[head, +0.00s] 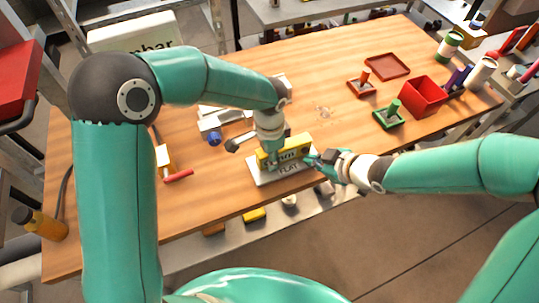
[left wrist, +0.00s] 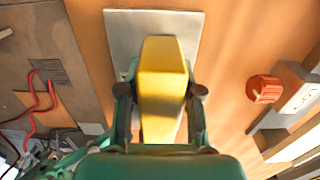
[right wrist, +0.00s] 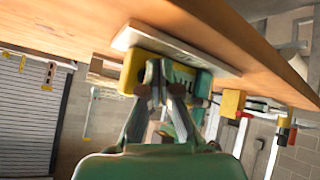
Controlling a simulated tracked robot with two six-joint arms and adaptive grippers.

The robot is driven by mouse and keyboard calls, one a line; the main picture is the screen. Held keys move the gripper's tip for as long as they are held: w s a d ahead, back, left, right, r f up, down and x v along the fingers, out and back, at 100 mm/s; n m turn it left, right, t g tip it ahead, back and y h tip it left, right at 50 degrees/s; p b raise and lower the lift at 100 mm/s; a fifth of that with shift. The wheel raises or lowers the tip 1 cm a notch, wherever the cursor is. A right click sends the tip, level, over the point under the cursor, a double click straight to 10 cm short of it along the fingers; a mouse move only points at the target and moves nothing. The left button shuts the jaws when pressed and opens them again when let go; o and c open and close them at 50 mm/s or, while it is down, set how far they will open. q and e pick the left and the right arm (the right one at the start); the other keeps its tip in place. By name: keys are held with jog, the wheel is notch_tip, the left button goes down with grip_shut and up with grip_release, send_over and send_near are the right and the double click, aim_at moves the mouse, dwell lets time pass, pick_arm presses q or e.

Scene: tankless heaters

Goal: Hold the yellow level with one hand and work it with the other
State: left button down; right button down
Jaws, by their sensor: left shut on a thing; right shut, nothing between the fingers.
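The yellow level (head: 290,150) lies along a flat grey plate (head: 262,178) marked "FLAT" near the front edge of the table. My left gripper (head: 272,152) comes down from above and is shut on the level; in the left wrist view its fingers flank the yellow body (left wrist: 162,85). My right gripper (head: 318,160) is at the level's right end, shut with nothing between its fingers. In the right wrist view the right fingertips (right wrist: 160,90) are in front of the level (right wrist: 135,72); I cannot tell whether they touch it. My left gripper hides part of the level.
A red-handled hammer (head: 178,176) lies to the left. Grey parts with a blue knob (head: 214,138) lie behind the level. A red box (head: 423,97), a green-handled stamp-like tool (head: 389,116), a red one (head: 362,85) and a brown tray (head: 387,66) stand right. The table's middle is mostly clear.

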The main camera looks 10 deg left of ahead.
jog(key=s+d, duration=0.3)
jog(key=s, duration=0.2)
jog(key=shift+d, duration=0.25)
dwell(0.3)
pick_arm(q)
jog(key=c, duration=0.7)
grip_release()
notch_tip(320, 180, up, 11)
jog(key=shift+r, duration=0.45)
